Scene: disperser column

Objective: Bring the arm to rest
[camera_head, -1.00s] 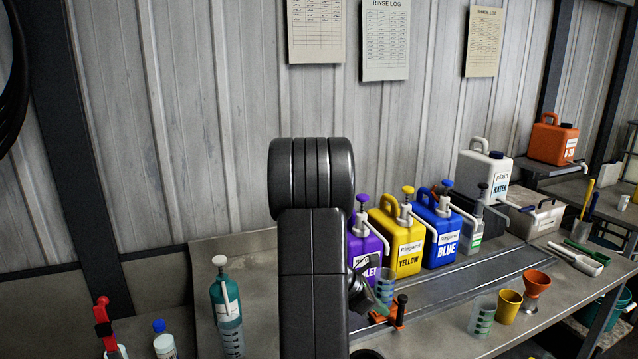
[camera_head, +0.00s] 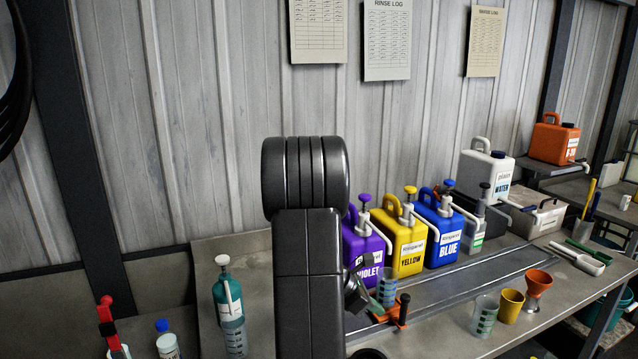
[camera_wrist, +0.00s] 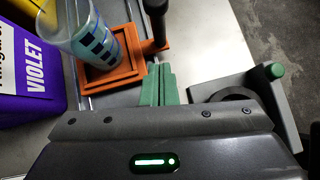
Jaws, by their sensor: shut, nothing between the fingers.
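My arm (camera_head: 308,260) stands raised in the middle of the head view and hides part of the bench. My gripper shows in the wrist view as green fingers (camera_wrist: 159,84), closed together with nothing between them. The fingers point toward an orange holder (camera_wrist: 112,76) and look apart from it, though the gap is hard to judge. A clear measuring cup with dark marks (camera_wrist: 92,42) stands in that holder. The cup also shows in the head view (camera_head: 387,289), just right of my wrist.
A violet jug (camera_head: 368,251) stands close by my wrist, then yellow (camera_head: 408,252) and blue (camera_head: 442,237) jugs. Another cup (camera_head: 484,315), a yellow cup (camera_head: 509,307) and an orange funnel (camera_head: 538,284) stand to the right. A dark stand with a ring (camera_wrist: 245,100) lies right of the fingers.

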